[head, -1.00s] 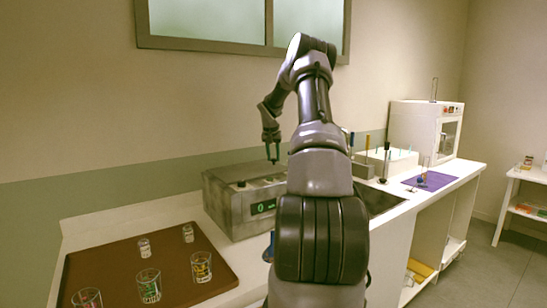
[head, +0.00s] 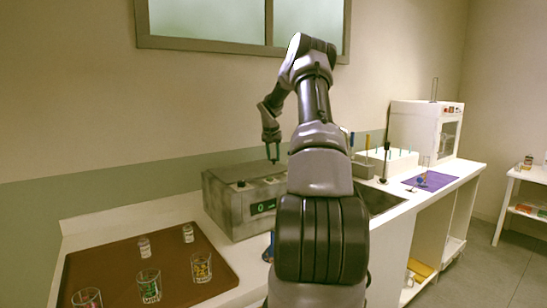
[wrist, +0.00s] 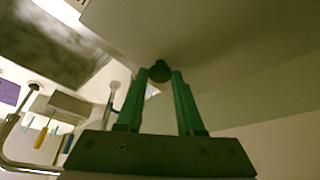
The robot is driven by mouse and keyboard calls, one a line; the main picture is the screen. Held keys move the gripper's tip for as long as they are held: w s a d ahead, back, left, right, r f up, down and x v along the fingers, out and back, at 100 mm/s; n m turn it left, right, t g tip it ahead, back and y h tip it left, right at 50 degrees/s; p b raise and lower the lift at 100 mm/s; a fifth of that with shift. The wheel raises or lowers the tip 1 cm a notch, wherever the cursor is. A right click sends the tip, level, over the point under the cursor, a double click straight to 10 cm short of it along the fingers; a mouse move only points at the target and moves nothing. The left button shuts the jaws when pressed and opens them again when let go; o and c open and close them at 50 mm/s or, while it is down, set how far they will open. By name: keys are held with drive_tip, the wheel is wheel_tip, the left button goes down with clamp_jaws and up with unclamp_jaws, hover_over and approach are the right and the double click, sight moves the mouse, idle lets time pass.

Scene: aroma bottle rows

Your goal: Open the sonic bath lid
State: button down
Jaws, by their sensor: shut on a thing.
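The sonic bath (head: 226,210) is a grey metal box with a small lit display, on the counter left of my arm. Its lid (head: 248,171) lies on top and looks level, so it appears closed. My gripper (head: 273,161) points down over the back right part of the lid. In the wrist view my green fingers (wrist: 160,76) are shut on a small dark knob (wrist: 160,71). The knob stands against a broad pale surface that looks like the lid (wrist: 215,35). My arm hides the right end of the bath in the head view.
A brown tray (head: 118,262) with several glass beakers is at the front left. The wall is close behind the bath.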

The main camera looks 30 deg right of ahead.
drive_tip(key=a+r+n+h, duration=0.1)
drive_tip(key=a+r+h, duration=0.35)
drive_tip(key=r, duration=0.35)
drive_tip(key=a+r+h, duration=0.3)
drive_tip(key=a+r, duration=0.2)
drive_tip(key=r, duration=0.3)
drive_tip(key=a+r+n+t+h, duration=0.1)
drive_tip(key=a+r+h, duration=0.2)
drive_tip(key=a, duration=0.7)
drive_tip(key=s+a+r+n+t+h, duration=0.1)
drive_tip(key=a+r+h, duration=0.2)
drive_tip(key=a, duration=0.7)
drive_tip(key=shift+r+t+h, duration=0.3)
drive_tip(key=shift+t+h, duration=0.1)
drive_tip(key=shift+h, duration=0.85)
drive_tip(key=c, duration=0.5)
unclamp_jaws()
drive_tip(key=shift+a, duration=0.1)
